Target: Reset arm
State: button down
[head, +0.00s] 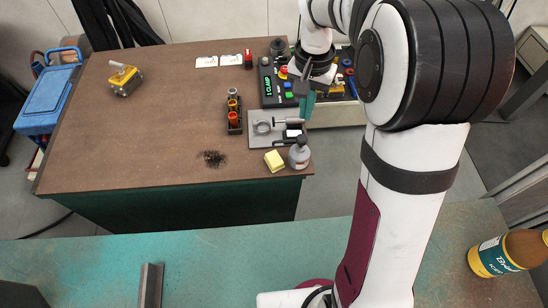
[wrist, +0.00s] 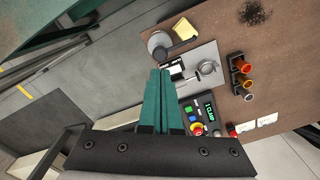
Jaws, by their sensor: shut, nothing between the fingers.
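My gripper (head: 307,112) hangs over the right end of the brown table (head: 160,125), its teal fingers pointing down beside the control box (head: 267,92). In the wrist view the fingers (wrist: 160,74) are closed together with nothing between them. The control box shows there too (wrist: 196,110), with a green display and coloured buttons. A grey plate (head: 258,141) with a ring and clamp-like parts lies just in front of the box. My arm hides part of the area behind and right of the box.
A yellow sponge (head: 274,160) and a small grey bottle (head: 299,152) sit at the plate's front edge. A rack with orange cups (head: 234,118) stands left of it. A yellow device (head: 125,79) is far left. A brown bottle (head: 524,248) lies on the teal bench. The table's middle is clear.

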dwell(0.3)
jog(key=s+a+r+y, duration=0.1)
jog(key=s+a, duration=0.1)
jog(key=s, duration=1.1)
jog(key=s+a+r, duration=0.1)
jog(key=s+a, duration=0.1)
jog(key=s, duration=1.2)
jog(key=shift+a+r+y, duration=0.25)
jog(key=shift+r+y, duration=0.05)
jog(key=shift+y, duration=0.1)
